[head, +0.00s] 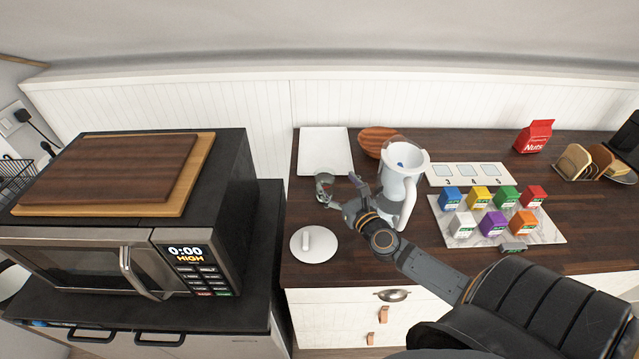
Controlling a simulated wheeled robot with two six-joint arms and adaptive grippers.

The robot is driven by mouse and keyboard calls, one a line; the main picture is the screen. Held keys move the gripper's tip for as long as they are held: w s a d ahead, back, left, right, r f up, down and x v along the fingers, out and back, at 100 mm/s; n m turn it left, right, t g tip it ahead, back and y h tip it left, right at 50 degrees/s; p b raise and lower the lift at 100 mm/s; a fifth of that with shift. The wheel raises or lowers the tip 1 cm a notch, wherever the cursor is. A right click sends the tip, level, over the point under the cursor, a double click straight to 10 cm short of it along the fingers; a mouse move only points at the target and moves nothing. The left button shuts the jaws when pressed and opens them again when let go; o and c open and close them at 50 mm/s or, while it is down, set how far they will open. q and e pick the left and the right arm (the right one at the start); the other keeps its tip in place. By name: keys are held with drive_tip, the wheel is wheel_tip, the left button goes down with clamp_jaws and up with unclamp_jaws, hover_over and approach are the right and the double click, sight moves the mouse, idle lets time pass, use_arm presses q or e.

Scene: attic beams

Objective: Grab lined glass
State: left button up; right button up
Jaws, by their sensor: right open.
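A small clear glass (324,182) stands on the dark wooden counter, just in front of the white tray; its surface lines are too small to make out. My right gripper (338,188) reaches in from the lower right and is open. One finger is at the glass's lower front and the other is up to its right. I cannot tell whether a finger touches the glass. The lower part of the glass is partly hidden by the finger. My left gripper is not in view.
A white pitcher (402,160) stands close right of my right gripper. A white tray (325,150) and a wooden bowl (372,140) are behind. Coloured boxes (480,199) stand right. A microwave (90,265) is at left.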

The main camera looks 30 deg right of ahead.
sight(329, 194)
drive_tip(key=f+b, duration=0.2)
drive_tip(key=f, duration=0.1)
drive_tip(key=s+f+b, duration=0.1)
drive_tip(key=f+b, duration=0.1)
drive_tip(key=f, duration=0.1)
drive_tip(key=shift+s+a, duration=0.15)
drive_tip(key=shift+a, duration=0.05)
drive_tip(key=shift+w+f+b, duration=0.2)
drive_tip(key=shift+f+b, duration=0.65)
drive_tip(key=shift+f, duration=0.15)
drive_tip(key=shift+w+d+r+p, duration=0.15)
drive_tip(key=shift+w+r+p, duration=0.2)
drive_tip(key=shift+w, duration=0.2)
drive_tip(key=shift+w+f, duration=0.1)
drive_tip(key=shift+w, duration=0.65)
drive_tip(key=w, duration=0.5)
drive_tip(key=shift+d, duration=0.25)
drive_tip(key=shift+s, duration=0.15)
drive_tip(key=c, duration=0.4)
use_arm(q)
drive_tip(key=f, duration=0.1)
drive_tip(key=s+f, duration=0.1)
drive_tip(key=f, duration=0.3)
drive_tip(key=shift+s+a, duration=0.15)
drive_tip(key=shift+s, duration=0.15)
use_arm(e)
drive_tip(key=c, duration=1.2)
